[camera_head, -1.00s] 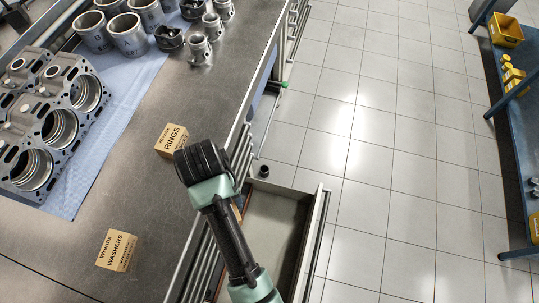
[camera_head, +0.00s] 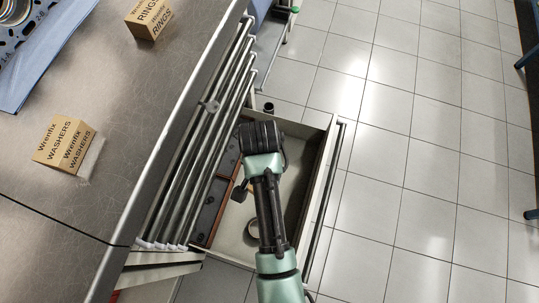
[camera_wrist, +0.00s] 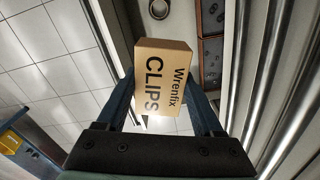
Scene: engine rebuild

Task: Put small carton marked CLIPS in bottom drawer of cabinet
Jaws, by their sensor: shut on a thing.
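The small carton marked CLIPS (camera_wrist: 163,80) is tan, with dark lettering, and sits between the two fingers of my gripper (camera_wrist: 165,105) in the wrist view. My gripper is shut on it. In the head view my gripper (camera_head: 262,135) is over the open bottom drawer (camera_head: 290,205) of the cabinet (camera_head: 200,135), and the arm hides the carton there. How high the carton is above the drawer floor is hard to tell.
The cartons marked WASHERS (camera_head: 66,143) and RINGS (camera_head: 149,17) stand on the metal bench top (camera_head: 110,90) at left. A dark tray strip with small parts (camera_head: 214,200) lies along the drawer's left side. Tiled floor (camera_head: 410,170) at right is clear.

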